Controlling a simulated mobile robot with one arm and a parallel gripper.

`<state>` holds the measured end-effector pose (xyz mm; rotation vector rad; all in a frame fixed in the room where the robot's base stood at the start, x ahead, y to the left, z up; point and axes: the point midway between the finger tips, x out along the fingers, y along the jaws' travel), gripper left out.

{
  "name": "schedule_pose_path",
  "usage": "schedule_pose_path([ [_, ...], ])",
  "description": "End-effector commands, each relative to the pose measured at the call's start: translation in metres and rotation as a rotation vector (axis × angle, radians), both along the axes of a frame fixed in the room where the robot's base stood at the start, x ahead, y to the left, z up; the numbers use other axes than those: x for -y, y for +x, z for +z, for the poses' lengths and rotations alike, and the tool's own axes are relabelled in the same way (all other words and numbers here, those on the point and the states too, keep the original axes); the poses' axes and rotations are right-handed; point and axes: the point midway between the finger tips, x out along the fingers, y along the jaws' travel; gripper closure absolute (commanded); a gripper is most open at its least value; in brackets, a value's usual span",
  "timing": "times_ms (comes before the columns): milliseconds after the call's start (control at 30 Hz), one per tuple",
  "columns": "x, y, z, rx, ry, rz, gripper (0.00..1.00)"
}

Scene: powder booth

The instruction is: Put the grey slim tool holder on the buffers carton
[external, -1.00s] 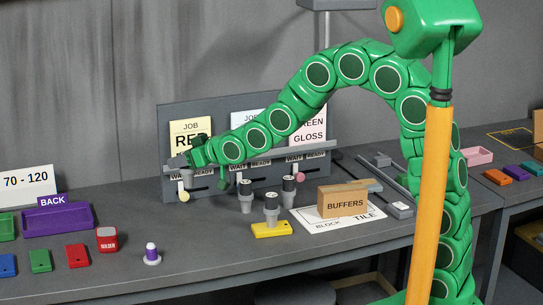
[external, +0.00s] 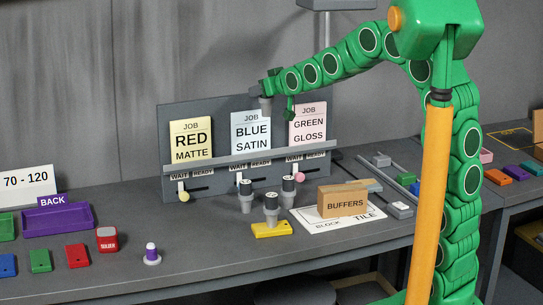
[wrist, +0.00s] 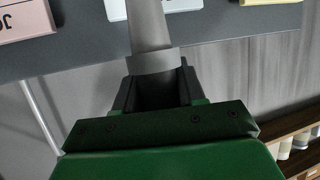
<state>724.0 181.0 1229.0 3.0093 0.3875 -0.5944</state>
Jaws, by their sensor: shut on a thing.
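My gripper (external: 268,86) is raised in front of the top of the job board. It is shut on a grey slim tool holder (external: 265,106), which hangs below the jaws clear of the bench. In the wrist view the holder (wrist: 147,25) sticks out from between the jaws (wrist: 158,82) as a smooth grey tapered shape with a collar. The brown buffers carton (external: 343,203) stands on the bench to the lower right of my gripper, well apart from it. Its top looks mostly bare, with a flat tan piece showing behind it.
Several grey holders with black tops (external: 246,197) stand left of the carton, one on or by a yellow block (external: 271,230). The carton stands on a white tile sheet (external: 310,221). The job board (external: 218,185) has a ledge and knobs. The bench front is mostly clear.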

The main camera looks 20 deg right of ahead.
Motion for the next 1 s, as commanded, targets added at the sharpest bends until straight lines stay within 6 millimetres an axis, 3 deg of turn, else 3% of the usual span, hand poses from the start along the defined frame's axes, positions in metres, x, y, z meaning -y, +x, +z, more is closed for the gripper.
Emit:
schedule_pose_path([
  [33,0.017,0.001,0.007,0.002,0.000,-0.026,1.00],
  [200,0.060,0.001,0.020,0.000,-0.003,-0.102,1.00],
  [400,0.099,-0.008,0.024,0.000,-0.005,-0.202,1.00],
  [1000,0.114,-0.038,-0.033,-0.001,-0.007,-0.404,1.00],
])
